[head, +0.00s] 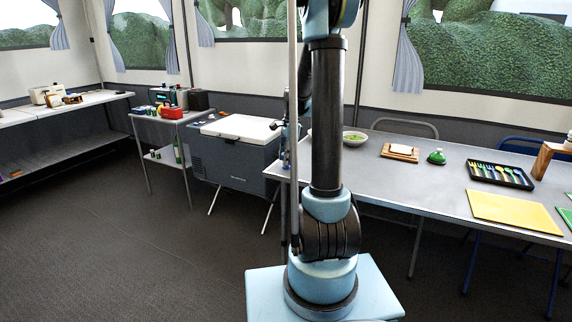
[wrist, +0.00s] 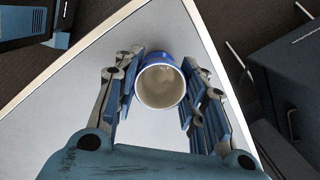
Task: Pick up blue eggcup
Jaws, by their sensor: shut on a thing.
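The blue eggcup (wrist: 161,84) shows in the wrist view as a small round cup with a blue rim and outside and a pale inside, seen from above. My gripper (wrist: 160,92) has its fingers on both sides of the eggcup, shut on it. The grey table surface (wrist: 75,110) lies below, and the eggcup is near the table's corner. I cannot tell whether the eggcup touches the table or is lifted. In the head view my arm hides the eggcup and most of the gripper.
On the long table in the head view are a bowl (head: 354,138), a wooden board (head: 400,152), a green item (head: 436,157), a cutlery tray (head: 499,174) and a yellow board (head: 515,211). A cool box (head: 236,148) stands left of the table. Open floor lies at the left.

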